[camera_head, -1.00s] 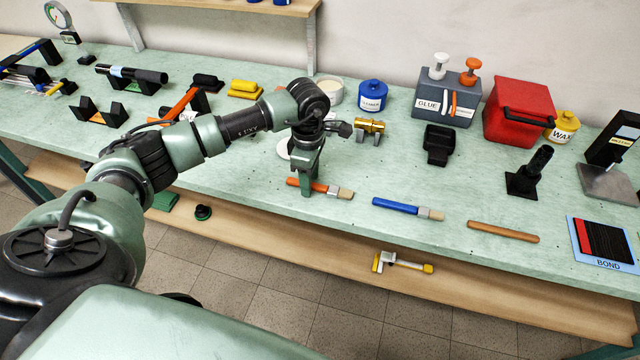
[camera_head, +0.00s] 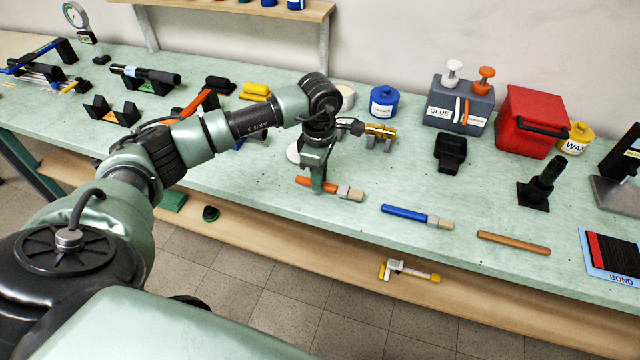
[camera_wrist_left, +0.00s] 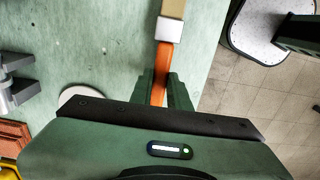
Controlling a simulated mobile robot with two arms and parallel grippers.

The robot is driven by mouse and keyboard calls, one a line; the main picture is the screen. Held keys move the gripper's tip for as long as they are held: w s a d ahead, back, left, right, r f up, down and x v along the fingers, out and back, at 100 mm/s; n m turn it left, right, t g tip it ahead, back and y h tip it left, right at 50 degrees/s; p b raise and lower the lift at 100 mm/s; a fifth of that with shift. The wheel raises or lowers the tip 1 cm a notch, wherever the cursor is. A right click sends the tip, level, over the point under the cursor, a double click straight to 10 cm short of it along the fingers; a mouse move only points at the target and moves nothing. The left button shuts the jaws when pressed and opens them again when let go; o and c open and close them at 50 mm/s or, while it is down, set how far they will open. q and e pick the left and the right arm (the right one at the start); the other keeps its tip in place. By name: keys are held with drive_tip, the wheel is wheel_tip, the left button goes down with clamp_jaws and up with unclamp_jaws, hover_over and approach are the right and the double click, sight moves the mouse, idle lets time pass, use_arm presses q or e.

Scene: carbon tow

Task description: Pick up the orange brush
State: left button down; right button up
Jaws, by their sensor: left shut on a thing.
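The orange brush (camera_head: 345,191) has an orange handle, a silver ferrule and pale bristles pointing right in the head view. It is at the front part of the green bench top. My left gripper (camera_head: 318,187) points down over the handle, with its fingers on either side of it, and is shut on it. In the left wrist view the orange handle (camera_wrist_left: 159,88) runs between the two green fingers (camera_wrist_left: 165,92), with the ferrule and bristles beyond. I cannot tell whether the brush is clear of the bench. My right gripper is out of view.
A blue brush (camera_head: 405,213) and a brown stick (camera_head: 513,242) lie to the right along the front of the bench (camera_head: 400,258). A brass fitting (camera_head: 380,131) on a stand is just behind the gripper. A grey glue box (camera_head: 460,105) and red box (camera_head: 530,122) stand at the back.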

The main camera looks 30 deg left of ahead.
use_arm(q)
wheel_tip(320, 180, up, 18)
drive_tip(key=b, duration=0.2)
drive_tip(key=c, duration=1.9)
unclamp_jaws()
drive_tip(key=shift+c, duration=0.2)
clamp_jaws()
drive_tip(key=shift+f, duration=0.1)
